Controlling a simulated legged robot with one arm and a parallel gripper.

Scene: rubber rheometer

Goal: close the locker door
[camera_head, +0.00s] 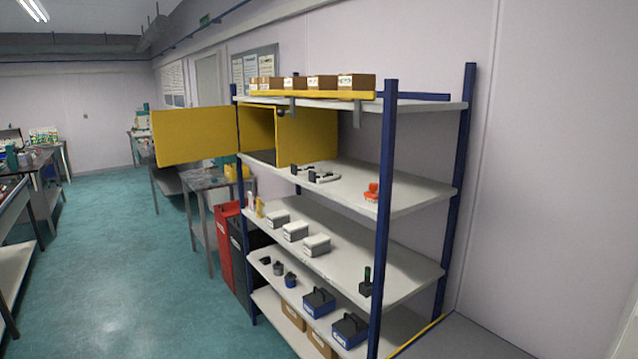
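A yellow locker (308,136) sits on the upper part of a blue-posted shelf unit, under its top shelf. Its yellow door (195,136) stands wide open, swung out to the left past the shelf's left post. The locker's opening faces left toward the aisle, and part of its inside shows. I cannot make out anything stored inside it. My gripper is not in this view, so whether it is open or shut does not show.
The shelf unit (388,200) holds boxes, tools and weights. A red bin (228,245) and a black bin (250,262) stand at its left. Behind the door is a table (205,182). Benches line the far left. The teal floor (120,270) between is clear.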

